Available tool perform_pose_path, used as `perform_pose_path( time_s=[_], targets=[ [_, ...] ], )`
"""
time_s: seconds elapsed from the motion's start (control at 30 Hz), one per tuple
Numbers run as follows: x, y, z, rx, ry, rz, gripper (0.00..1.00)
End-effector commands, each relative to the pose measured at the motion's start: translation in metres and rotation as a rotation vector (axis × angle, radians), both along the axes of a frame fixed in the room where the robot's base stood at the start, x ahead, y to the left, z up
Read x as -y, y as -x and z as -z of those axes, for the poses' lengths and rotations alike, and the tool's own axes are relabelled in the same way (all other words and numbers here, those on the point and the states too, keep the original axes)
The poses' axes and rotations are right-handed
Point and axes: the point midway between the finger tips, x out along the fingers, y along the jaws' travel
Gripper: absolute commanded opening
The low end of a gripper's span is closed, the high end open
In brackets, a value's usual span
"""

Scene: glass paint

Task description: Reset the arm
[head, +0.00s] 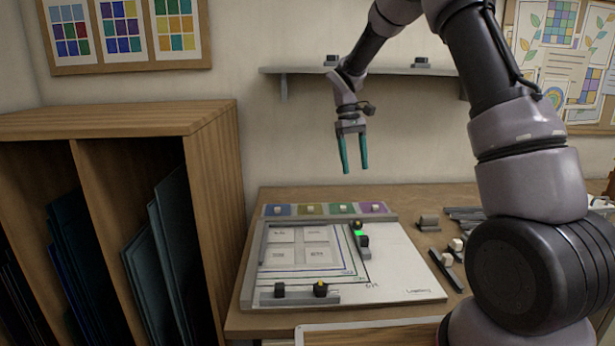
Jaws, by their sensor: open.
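My gripper (355,168) hangs in the air above the back edge of the workbench, in front of the wall. Its two teal fingers point down and stand apart with nothing between them. My arm comes in from the right side and bends over at the top of the head view. Below the gripper, a white board (405,285) with a grey frame and small printed squares lies on the wooden bench (240,322). The gripper touches nothing.
A strip of coloured pads (343,208) with small knobs lines the board's back. Black blocks and a green light (360,234) sit along the frame. Loose dark tools (447,270) lie right. A wall shelf (300,71) is behind the arm; a wooden rack (214,190) stands left.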

Motion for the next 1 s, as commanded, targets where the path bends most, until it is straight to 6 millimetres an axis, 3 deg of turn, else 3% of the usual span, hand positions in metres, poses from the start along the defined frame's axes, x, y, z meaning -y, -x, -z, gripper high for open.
perform_pose_path(
  time_s=[0.03,0.2,0.5,0.8,1.0],
  targets=[
    [0.007,0.011,-0.025,0.047,-0.016,0.038,0.71],
    [0.025,0.051,-0.086,0.187,-0.077,0.171,0.71],
    [0.050,0.140,-0.158,0.426,-0.202,0.417,0.71],
    [0.066,0.230,-0.186,0.651,-0.353,0.663,0.71],
    [0.070,0.266,-0.185,0.746,-0.430,0.771,0.71]
  ],
)
